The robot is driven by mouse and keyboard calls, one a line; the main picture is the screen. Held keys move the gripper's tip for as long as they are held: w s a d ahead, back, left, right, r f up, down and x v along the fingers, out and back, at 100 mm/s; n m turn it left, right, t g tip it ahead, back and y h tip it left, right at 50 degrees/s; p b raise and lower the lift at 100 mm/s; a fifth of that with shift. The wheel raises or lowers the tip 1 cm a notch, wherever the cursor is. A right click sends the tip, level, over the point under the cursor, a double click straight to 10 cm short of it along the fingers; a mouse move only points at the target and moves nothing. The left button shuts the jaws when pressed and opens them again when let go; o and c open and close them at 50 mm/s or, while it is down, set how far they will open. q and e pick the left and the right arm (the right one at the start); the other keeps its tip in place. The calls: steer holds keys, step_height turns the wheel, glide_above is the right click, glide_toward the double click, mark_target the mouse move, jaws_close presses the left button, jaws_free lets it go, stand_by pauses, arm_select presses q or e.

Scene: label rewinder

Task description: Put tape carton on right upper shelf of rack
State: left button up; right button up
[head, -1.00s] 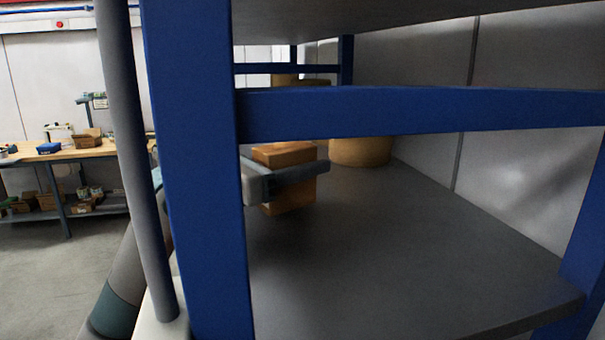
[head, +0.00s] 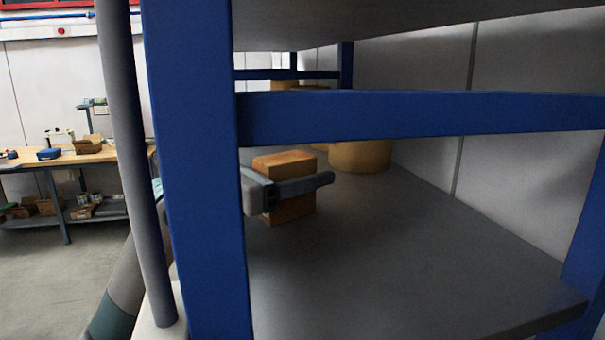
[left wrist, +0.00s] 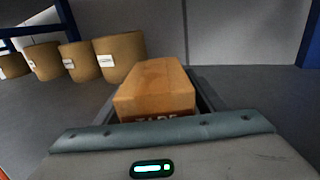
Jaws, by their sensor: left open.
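The orange-brown tape carton (head: 285,162) stands upright on the grey shelf board (head: 390,260) of the blue rack, behind the front rail. Its printed front also shows in the left wrist view (left wrist: 155,90). My left gripper (head: 303,186) is around the carton, with a finger along its near side. The jaws are open, and the carton sits between them; the far finger is mostly hidden in the head view. I cannot tell whether either finger still touches it. My right gripper is out of view.
Blue rack post (head: 195,190) and rail (head: 420,117) stand close in front. Tan drums (head: 360,156) are behind the carton; several show in the left wrist view (left wrist: 120,56). The shelf at right is bare. A workbench (head: 75,157) stands far left.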

arm_select(q)
steer(key=shift+s+a, duration=0.15)
steer(key=shift+a, duration=0.1)
steer(key=b+v, duration=0.3)
steer(key=v, duration=0.3)
steer(key=shift+s+a+f, duration=0.1)
steer(key=shift+s+a, duration=0.05)
steer(key=b+v, duration=0.1)
steer(key=v, duration=0.3)
steer(key=shift+s+a, duration=0.3)
steer(key=shift+a, duration=0.15)
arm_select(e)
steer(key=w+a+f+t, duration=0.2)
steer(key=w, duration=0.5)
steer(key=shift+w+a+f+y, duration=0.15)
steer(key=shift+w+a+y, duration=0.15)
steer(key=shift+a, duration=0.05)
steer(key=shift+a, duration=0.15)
